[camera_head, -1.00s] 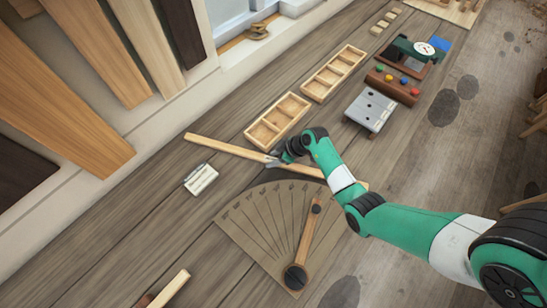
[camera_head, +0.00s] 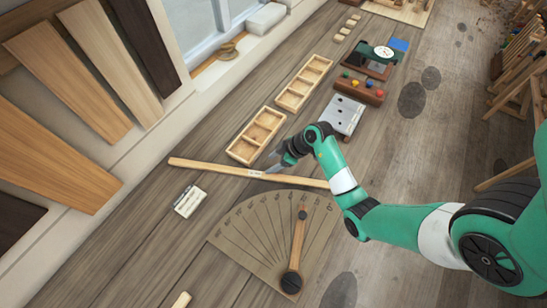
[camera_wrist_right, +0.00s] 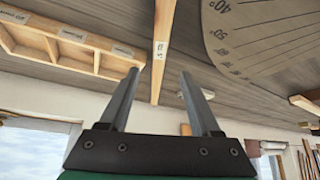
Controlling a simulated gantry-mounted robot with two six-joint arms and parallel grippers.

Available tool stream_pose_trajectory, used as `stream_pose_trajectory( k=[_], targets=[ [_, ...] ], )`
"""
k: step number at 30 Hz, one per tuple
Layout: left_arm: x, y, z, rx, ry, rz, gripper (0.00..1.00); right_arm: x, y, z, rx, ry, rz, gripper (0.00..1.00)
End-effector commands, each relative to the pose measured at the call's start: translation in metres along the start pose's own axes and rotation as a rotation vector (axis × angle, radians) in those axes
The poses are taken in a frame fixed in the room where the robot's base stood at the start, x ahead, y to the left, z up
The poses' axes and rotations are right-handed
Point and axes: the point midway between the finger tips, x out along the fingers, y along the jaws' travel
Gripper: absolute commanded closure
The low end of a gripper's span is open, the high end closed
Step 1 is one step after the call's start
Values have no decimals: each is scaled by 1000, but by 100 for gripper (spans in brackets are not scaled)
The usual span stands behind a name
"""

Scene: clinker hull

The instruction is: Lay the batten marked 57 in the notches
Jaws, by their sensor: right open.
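A long pale wood batten (camera_head: 215,168) lies across the bench, with a small white label near its middle. The label's marking is too small to read surely; the batten also shows in the right wrist view (camera_wrist_right: 162,75), label included. My right gripper (camera_head: 270,166) is at the batten's middle, just right of the label. In the right wrist view its two fingers (camera_wrist_right: 160,85) stand apart, open, with the batten seen in the gap between them. Whether the fingers straddle it or hover above it I cannot tell. No notches are clearly visible. My left gripper is not in view.
A fan-shaped angle board (camera_head: 240,232) with a wooden pointer (camera_head: 298,240) lies in front of the batten. Two compartmented wooden trays (camera_head: 239,153) (camera_head: 289,105) stand behind. A grey block with holes (camera_head: 342,115) and a small white case (camera_head: 189,201) lie nearby.

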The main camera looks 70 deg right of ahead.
Motion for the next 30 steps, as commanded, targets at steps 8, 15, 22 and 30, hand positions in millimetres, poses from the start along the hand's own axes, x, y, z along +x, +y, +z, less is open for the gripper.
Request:
stream_pose_trajectory(
  k=[8, 15, 22, 30],
  targets=[
    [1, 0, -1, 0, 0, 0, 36, -6, 0, 0, -1, 0, 0, 36],
    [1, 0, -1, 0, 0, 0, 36, -7, 1, -9, -22, 27, 5, 36],
    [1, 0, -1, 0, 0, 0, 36, -61, -12, -167, -388, 534, 110, 36],
    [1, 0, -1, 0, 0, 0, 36, -301, -91, -356, -700, 1538, 470, 36]
  ],
)
